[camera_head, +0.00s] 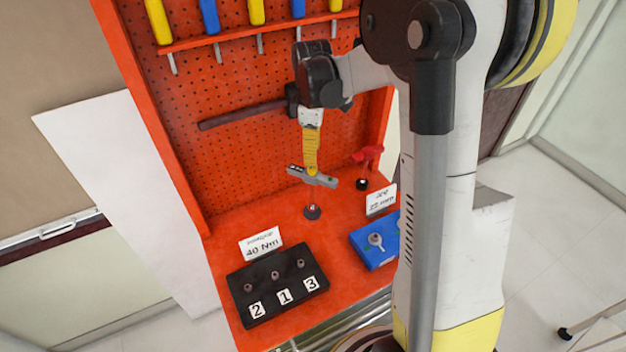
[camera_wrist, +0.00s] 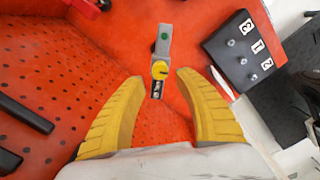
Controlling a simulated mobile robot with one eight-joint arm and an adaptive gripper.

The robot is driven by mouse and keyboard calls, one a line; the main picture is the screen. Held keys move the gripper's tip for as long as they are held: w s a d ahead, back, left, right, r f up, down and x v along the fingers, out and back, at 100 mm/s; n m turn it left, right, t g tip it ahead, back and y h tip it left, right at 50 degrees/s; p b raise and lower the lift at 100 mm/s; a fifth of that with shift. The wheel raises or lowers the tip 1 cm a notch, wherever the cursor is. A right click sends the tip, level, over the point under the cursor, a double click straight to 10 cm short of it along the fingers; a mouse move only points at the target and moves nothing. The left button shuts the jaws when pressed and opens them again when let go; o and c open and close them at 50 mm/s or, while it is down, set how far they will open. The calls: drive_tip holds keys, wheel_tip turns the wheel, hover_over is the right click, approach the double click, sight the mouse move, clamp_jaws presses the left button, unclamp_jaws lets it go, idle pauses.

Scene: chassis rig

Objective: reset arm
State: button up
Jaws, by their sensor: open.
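My gripper (camera_head: 311,168) points down in front of the red pegboard. In the wrist view its two yellow fingers (camera_wrist: 160,77) are spread open. A grey tool with a yellow dial and a green dot (camera_wrist: 163,48) lies between and beyond the fingertips, with a gap on each side. In the head view this grey tool (camera_head: 322,180) shows right at the fingertips, above a small dark round stand (camera_head: 312,212). What supports the tool is not clear.
The orange-red bench (camera_head: 235,235) carries a black block (camera_head: 262,278) marked 2, 1, 3, a blue block (camera_head: 366,253) and two white label cards. A hammer (camera_head: 240,115) is against the pegboard. Several yellow and blue-handled tools hang above. A small red object (camera_head: 368,155) stands right.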

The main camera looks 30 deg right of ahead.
drive_tip(key=shift+r+p, duration=0.3)
drive_tip(key=shift+r, duration=0.4)
drive_tip(key=shift+s+a+r, duration=0.2)
drive_tip(key=s+a+r+m+t+b, duration=0.1)
drive_tip(key=s+a+m+t+b, duration=0.2)
drive_tip(key=s, duration=0.6)
drive_tip(key=s+a+m+t+b, duration=0.4)
drive_tip(key=s+a+m, duration=0.4)
drive_tip(key=s, duration=0.2)
drive_tip(key=shift+s+r, duration=0.2)
drive_tip(key=shift+r, duration=0.2)
idle(1.1)
